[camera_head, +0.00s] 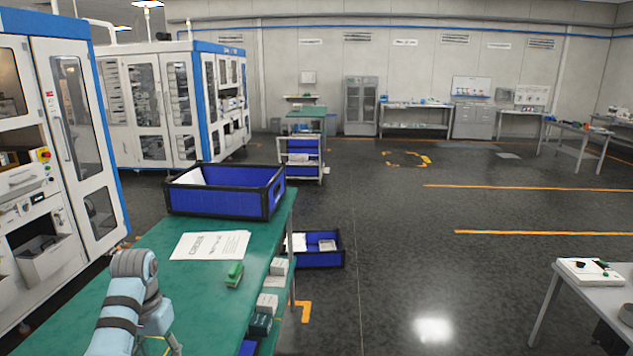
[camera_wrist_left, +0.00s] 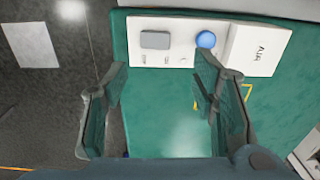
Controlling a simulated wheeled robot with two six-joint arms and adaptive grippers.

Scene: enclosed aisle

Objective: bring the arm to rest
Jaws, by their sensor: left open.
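My left arm (camera_head: 135,305) shows at the lower left in the head view, over the green workbench (camera_head: 215,285). Its gripper cannot be made out there. In the left wrist view my left gripper (camera_wrist_left: 158,82) is open, with its two fingers wide apart and nothing between them. A green tabletop (camera_wrist_left: 165,125) lies below it. Beyond the fingertips are a white panel (camera_wrist_left: 177,55) bearing a grey block (camera_wrist_left: 155,39) and a blue ball (camera_wrist_left: 205,39), and a white box (camera_wrist_left: 258,50) to their right. My right gripper is in neither view.
A blue crate (camera_head: 225,193) with a black rim stands at the bench's far end. A paper sheet (camera_head: 210,245) and a green object (camera_head: 234,274) lie nearer. Small boxes (camera_head: 267,303) line the right edge. White machines (camera_head: 75,130) stand left; the floor right is largely clear.

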